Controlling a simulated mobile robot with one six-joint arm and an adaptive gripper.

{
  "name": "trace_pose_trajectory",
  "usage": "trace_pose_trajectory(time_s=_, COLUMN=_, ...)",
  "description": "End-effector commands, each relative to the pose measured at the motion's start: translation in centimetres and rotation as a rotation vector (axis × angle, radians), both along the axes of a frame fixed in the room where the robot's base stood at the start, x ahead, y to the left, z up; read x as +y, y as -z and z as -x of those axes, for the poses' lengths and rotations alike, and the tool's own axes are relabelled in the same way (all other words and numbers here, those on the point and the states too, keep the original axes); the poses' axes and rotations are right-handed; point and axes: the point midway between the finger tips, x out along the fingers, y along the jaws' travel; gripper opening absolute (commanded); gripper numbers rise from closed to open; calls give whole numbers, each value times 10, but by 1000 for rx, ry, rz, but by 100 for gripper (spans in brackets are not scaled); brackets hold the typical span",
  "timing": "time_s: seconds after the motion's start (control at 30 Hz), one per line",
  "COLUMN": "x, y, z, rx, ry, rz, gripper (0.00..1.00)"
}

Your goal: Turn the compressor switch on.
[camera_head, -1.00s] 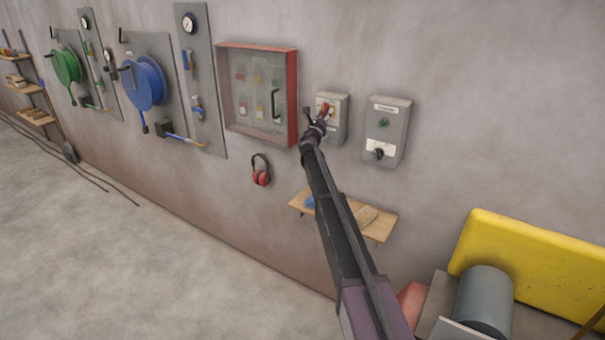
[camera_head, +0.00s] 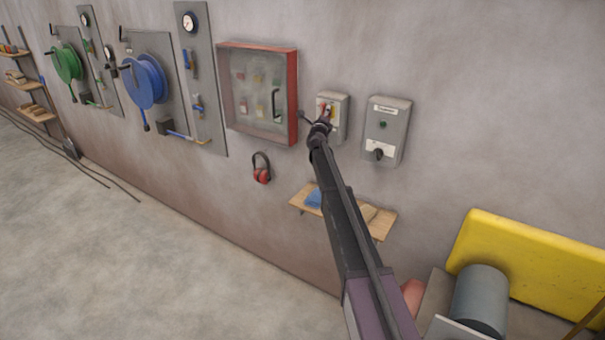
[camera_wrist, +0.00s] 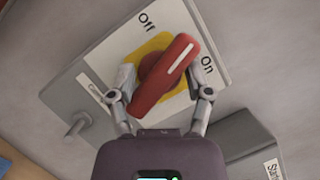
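The rotary switch has a red handle (camera_wrist: 165,76) on a yellow plate (camera_wrist: 151,50), on a small grey wall box (camera_head: 340,108). Its white mark points between the printed "Off" and "On". A label on the box is mostly hidden, with only a "C" readable. My gripper (camera_wrist: 163,82) is at the switch, with one finger on each side of the red handle. The fingers are apart; I cannot tell whether either touches the handle. In the head view my gripper (camera_head: 323,118) covers part of the box.
A larger grey box (camera_head: 388,132) with a green lamp and black knob is close on the right. A red-framed cabinet (camera_head: 293,98) is close on the left. A wooden shelf (camera_head: 382,224) is below, and a yellow panel (camera_head: 530,270) stands at lower right.

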Motion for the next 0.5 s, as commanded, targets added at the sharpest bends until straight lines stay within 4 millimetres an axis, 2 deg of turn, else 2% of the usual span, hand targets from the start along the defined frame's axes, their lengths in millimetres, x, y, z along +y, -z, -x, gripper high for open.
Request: trace_pose_trajectory(time_s=0.5, x=0, y=-1, z=0, rx=127, ry=0, rz=174, gripper=63)
